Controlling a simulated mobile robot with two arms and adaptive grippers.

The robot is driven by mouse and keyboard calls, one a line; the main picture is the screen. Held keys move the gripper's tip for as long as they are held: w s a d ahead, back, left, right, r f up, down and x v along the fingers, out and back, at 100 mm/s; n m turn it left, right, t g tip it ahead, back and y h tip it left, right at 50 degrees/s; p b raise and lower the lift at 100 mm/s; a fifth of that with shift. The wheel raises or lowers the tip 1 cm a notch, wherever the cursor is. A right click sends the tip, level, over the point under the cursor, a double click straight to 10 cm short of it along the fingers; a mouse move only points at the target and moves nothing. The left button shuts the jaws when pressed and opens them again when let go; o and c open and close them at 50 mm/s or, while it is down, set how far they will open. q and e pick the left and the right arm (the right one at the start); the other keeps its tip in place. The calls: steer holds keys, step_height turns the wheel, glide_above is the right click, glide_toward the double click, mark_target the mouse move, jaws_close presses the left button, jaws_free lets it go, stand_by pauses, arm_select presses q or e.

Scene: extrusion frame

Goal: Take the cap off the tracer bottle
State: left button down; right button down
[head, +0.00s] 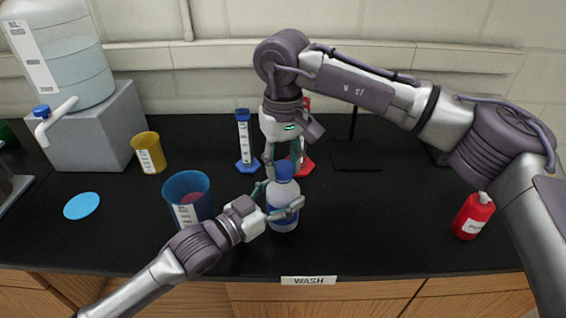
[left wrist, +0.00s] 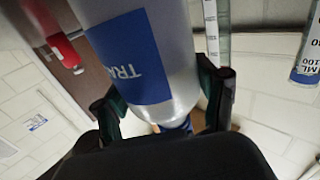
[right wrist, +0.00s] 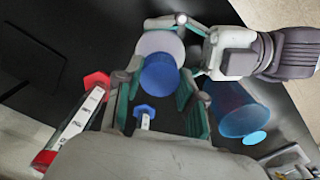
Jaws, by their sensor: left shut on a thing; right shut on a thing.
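The tracer bottle (head: 283,213) is a white bottle standing upright near the front middle of the black counter. Its blue label shows in the left wrist view (left wrist: 132,60). My left gripper (head: 280,203) is shut around the bottle's body from the left. The blue cap (head: 284,173) is at the top of the bottle. It also shows in the right wrist view (right wrist: 160,75), in line with the white bottle. My right gripper (head: 283,167) points down from above and is shut on the cap. I cannot tell whether the cap is still seated on the neck.
A blue cup (head: 187,192) stands close to the left of my left gripper. Behind are a blue-based cylinder (head: 245,140) and a red-based one (head: 304,166). A yellow cup (head: 149,152), a blue disc (head: 81,206) and a carboy (head: 75,65) are left. A red bottle (head: 473,216) stands right.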

mark_target(282, 166)
arm_select(q)
steer(key=shift+f, duration=0.15)
arm_select(e)
steer(key=shift+r, duration=0.1)
stand_by(0.4)
steer(key=shift+r, duration=1)
steer(key=shift+r, duration=2)
arm_select(q)
jaws_free()
steer(key=v, duration=1.1)
steer(key=shift+s+a, duration=0.45)
